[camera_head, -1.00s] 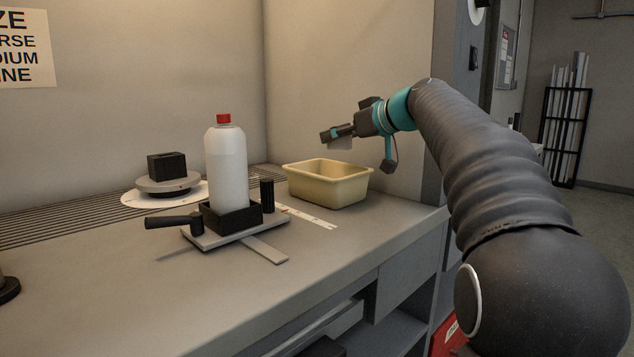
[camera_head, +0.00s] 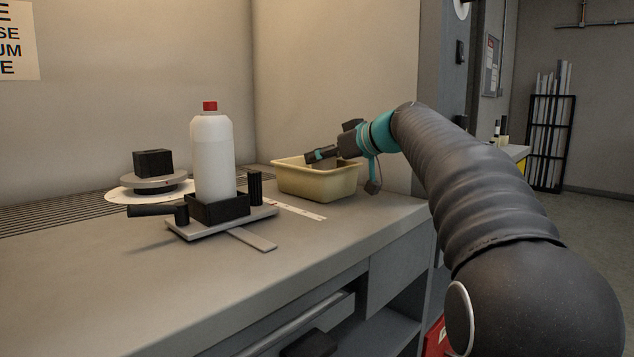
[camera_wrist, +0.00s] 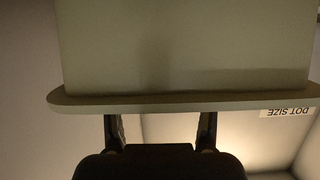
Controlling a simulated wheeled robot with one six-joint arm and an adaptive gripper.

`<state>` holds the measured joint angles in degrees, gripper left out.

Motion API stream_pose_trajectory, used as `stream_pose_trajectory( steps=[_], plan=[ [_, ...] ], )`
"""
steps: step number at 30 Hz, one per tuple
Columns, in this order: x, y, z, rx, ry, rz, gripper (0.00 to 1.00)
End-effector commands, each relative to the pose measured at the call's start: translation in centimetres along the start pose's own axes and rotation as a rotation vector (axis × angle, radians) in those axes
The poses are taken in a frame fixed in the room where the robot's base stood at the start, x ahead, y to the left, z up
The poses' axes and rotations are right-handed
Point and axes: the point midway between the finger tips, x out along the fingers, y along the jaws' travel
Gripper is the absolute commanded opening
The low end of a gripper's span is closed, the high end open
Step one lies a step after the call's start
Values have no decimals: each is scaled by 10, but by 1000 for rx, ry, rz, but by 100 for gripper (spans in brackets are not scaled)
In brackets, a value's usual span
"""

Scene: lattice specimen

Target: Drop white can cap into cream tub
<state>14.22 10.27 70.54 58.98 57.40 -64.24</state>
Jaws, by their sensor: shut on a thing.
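The cream tub (camera_head: 312,184) stands on the bench by the back wall, open at the top. My gripper (camera_head: 319,155) reaches in over its right end, just above the rim, and is shut on the white can cap (camera_head: 326,164). The cap looks pale grey and only a small part shows beneath the fingers, low at the tub's opening. In the wrist view, the tub's outer wall and rim (camera_wrist: 185,50) fill the top. My gripper's fingers (camera_wrist: 160,125) pass behind the rim there, so fingertips and cap are hidden.
A white bottle with a red cap (camera_head: 212,155) stands in a dark holder left of the tub. A black handle (camera_head: 158,211) sticks out beside it. A dark block (camera_head: 153,163) rests on a round stand farther left. The front bench top is clear.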

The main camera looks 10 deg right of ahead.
Motion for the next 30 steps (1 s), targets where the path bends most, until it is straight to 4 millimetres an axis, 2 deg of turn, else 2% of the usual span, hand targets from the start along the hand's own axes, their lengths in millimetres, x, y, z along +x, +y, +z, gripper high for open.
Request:
stream_pose_trajectory(
  steps=[1,4,13,17,20,30],
  plan=[
    [0,0,0,0,0,0,62],
    [0,0,0,0,0,0,87],
    [0,0,0,0,0,1,87],
    [-7,1,0,0,0,2,87],
    [-20,1,0,1,0,3,87],
    [-86,2,0,0,0,4,87]
  ],
)
